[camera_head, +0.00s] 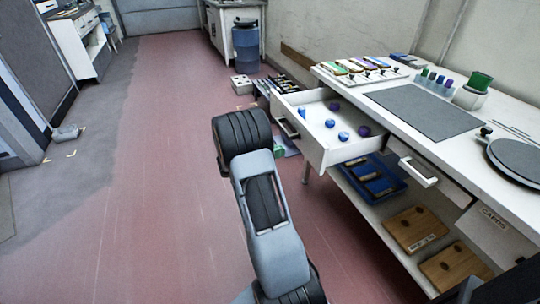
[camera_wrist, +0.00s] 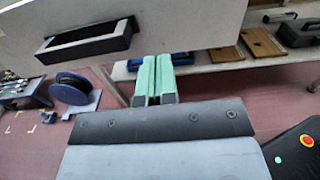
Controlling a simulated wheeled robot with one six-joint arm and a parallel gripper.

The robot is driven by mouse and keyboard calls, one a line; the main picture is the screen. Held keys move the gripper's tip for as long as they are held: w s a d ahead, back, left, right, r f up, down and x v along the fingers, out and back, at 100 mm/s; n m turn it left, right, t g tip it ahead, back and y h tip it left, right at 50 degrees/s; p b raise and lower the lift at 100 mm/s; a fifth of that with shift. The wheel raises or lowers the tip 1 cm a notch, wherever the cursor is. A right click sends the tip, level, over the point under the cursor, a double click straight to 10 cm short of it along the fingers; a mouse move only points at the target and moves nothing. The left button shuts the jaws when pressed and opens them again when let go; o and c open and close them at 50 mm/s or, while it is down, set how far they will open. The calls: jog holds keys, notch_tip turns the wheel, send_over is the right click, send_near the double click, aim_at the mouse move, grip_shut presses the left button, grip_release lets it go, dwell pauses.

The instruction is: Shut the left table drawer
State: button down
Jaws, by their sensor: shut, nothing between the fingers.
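The left table drawer (camera_head: 322,153) is pulled well out from the white table in the head view. Its front faces left and carries a handle (camera_head: 286,127). Several blue and purple pieces lie inside. In the wrist view the drawer front (camera_wrist: 190,22) fills the top left, with its dark handle (camera_wrist: 88,43) left of my fingers. My gripper (camera_wrist: 164,62) has two green fingers, shut together and empty. Their tips appear at the lower edge of the drawer front, right of the handle; I cannot tell whether they touch it. My arm hides most of the gripper in the head view.
Another drawer with a pale handle (camera_head: 418,172) sits closed to the right. A blue tray (camera_head: 372,180) and wooden boards (camera_head: 415,229) lie on the shelf below. A blue barrel (camera_head: 246,46) stands farther back. The red floor left of the table is largely clear.

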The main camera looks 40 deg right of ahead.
aim_at(305, 144)
jog(key=b+x, duration=0.1)
jog(key=x, duration=0.7)
dwell(0.4)
